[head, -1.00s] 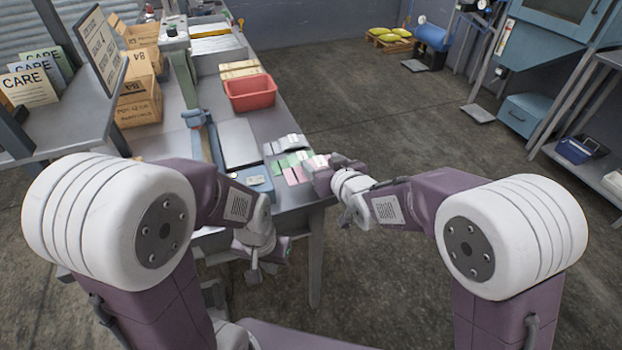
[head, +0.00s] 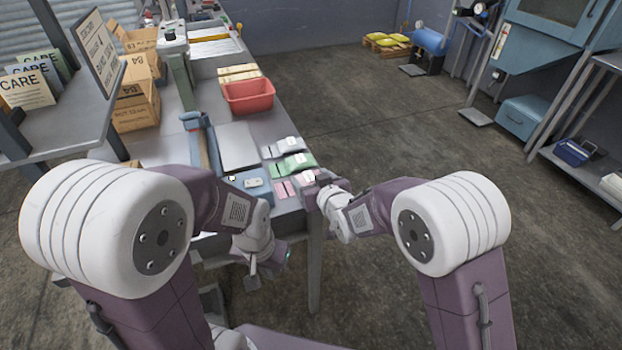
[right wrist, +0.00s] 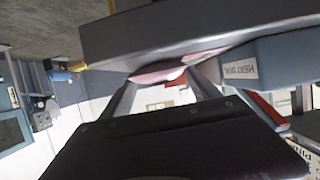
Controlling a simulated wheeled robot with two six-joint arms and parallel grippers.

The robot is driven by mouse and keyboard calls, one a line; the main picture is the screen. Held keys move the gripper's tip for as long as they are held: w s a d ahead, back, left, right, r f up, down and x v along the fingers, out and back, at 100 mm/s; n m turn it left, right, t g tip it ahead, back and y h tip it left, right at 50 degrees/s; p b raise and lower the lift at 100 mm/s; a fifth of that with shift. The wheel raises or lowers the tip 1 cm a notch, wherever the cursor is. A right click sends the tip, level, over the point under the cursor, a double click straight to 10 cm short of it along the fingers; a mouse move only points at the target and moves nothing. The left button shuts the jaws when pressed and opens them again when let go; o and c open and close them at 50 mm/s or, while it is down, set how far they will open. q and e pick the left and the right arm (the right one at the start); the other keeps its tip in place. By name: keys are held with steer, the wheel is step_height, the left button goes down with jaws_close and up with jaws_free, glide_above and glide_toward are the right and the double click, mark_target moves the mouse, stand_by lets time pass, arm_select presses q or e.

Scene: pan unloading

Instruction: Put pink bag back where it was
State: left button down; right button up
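The pink bag (head: 285,189) lies at the near right corner of the workbench, in front of a green bag (head: 292,165) and a grey bag (head: 283,147). My right gripper (head: 311,196) is low at the bench edge beside the pink bag and partly blocks it. In the right wrist view its two fingers stand apart, with a pink strip, the pink bag (right wrist: 158,75), between their tips. Whether they touch it is unclear. My left gripper (head: 268,264) hangs in front of the bench, away from the bags. Its finger opening is not clear.
A blue case (head: 250,184) lies left of the pink bag. A red bin (head: 248,97) and a grey panel (head: 238,147) are farther back. Cardboard boxes (head: 135,95) stand at the left.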

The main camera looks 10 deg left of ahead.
steer(key=shift+o, duration=0.9)
steer(key=shift+r+p, duration=0.35)
steer(key=v, duration=1.2)
steer(key=shift+f, duration=0.2)
